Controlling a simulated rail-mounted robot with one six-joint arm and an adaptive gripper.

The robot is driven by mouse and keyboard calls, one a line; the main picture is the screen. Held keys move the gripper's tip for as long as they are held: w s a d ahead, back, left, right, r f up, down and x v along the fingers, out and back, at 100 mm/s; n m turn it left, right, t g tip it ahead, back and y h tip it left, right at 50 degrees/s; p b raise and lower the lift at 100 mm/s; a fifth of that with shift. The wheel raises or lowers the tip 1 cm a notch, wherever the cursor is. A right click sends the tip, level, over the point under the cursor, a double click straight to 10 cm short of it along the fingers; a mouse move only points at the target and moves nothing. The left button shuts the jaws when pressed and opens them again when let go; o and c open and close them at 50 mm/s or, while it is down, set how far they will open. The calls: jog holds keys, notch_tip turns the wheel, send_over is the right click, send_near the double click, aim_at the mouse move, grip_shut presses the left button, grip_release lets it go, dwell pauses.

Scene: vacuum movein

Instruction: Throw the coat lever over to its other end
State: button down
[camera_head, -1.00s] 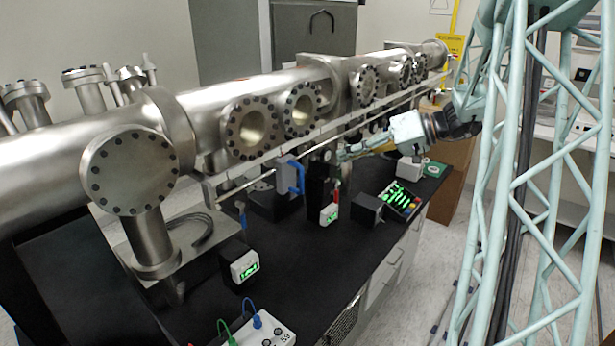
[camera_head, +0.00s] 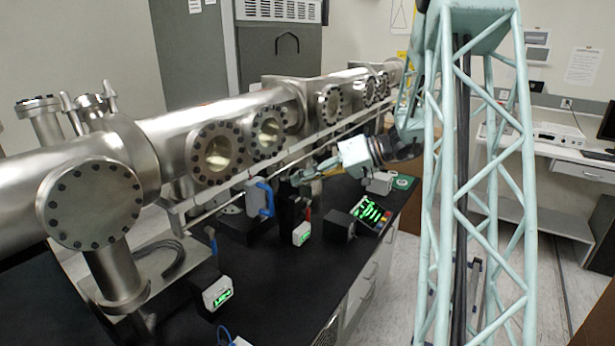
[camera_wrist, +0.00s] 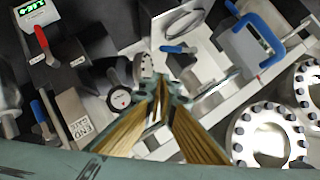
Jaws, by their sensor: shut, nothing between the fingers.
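My gripper (camera_head: 312,172) is shut and empty, in front of the steel beam tube over the black bench. In the wrist view its fingertips (camera_wrist: 160,92) meet beside a round knob with a dial (camera_wrist: 120,97). A red-handled lever (camera_wrist: 42,38) with a small label stands at upper left; it also shows in the head view (camera_head: 307,214). A small blue lever (camera_wrist: 178,50) lies above the fingertips. The labels are too small to tell which lever is the coat one.
A grey box with a large blue handle (camera_head: 265,198) stands left of my gripper. Display boxes (camera_head: 302,234) (camera_head: 217,293) and a lit panel (camera_head: 371,212) sit on the bench (camera_head: 270,265). Flanged ports (camera_head: 214,153) line the tube close behind. The bench's front strip is partly clear.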

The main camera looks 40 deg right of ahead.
jog(key=w+a+f, duration=0.3)
jog(key=a+f, duration=0.2)
jog(key=shift+a+p, duration=0.35)
jog(key=shift+p, duration=0.1)
jog(key=shift+f+b, duration=0.3)
jog(key=shift+b, duration=0.15)
